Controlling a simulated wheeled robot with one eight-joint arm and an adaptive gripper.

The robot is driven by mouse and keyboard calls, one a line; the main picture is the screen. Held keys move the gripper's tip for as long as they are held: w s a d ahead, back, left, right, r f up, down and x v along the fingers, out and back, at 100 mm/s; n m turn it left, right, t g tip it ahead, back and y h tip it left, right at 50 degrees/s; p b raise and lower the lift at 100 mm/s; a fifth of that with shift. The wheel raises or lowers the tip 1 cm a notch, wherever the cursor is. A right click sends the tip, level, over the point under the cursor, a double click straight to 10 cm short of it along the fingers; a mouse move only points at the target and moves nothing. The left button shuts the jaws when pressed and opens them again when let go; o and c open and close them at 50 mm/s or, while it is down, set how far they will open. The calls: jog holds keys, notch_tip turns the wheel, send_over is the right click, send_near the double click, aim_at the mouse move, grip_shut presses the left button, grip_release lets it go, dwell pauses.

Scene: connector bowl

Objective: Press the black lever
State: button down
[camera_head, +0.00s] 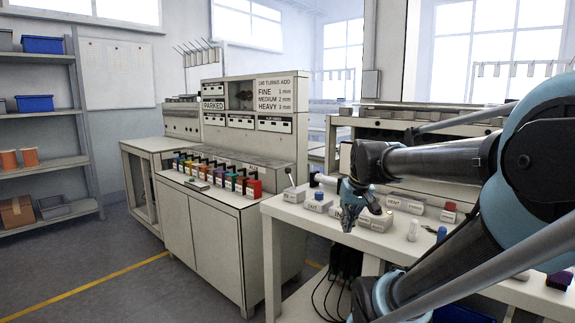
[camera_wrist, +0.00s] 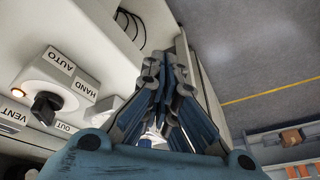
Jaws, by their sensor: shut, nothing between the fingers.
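My gripper (camera_head: 348,222) is over the front edge of the white bench at the middle right, pointing down. Its fingers are closed together with nothing between them, and they also show in the wrist view (camera_wrist: 165,62). A black knob (camera_wrist: 45,106) stands on a pale switch box marked AUTO and HAND, left of the fingers in the wrist view and apart from them. A small upright lever with a pale tip (camera_head: 289,181) stands on the bench's left end. I cannot tell which piece is the black lever; my gripper and arm hide part of the bench.
The white bench (camera_head: 385,240) carries several small labelled boxes, among them VENT and OUT. A lit amber lamp (camera_wrist: 18,93) is beside the switch box. A cabinet (camera_head: 222,235) with a row of coloured pieces stands left. Cables hang below the bench. Open floor lies at front left.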

jog(key=w+a+r+n+t+y, duration=0.1)
jog(key=w+a+r, duration=0.5)
jog(key=w, duration=0.7)
jog(key=w+a+r+n+t+y, duration=0.1)
jog(key=w+a+r, duration=0.4)
jog(key=w, duration=0.7)
jog(key=w+a+r+n+t+y, duration=0.1)
jog(key=w+a+r, duration=0.5)
jog(key=w, duration=0.7)
jog(key=shift+w+a+r+y, duration=0.35)
jog(key=shift+r+y, duration=0.25)
jog(key=shift+r, duration=0.05)
notch_tip(320, 180, down, 9)
jog(key=w+a, duration=0.1)
jog(key=a, duration=0.1)
jog(key=shift+w+a, duration=0.4)
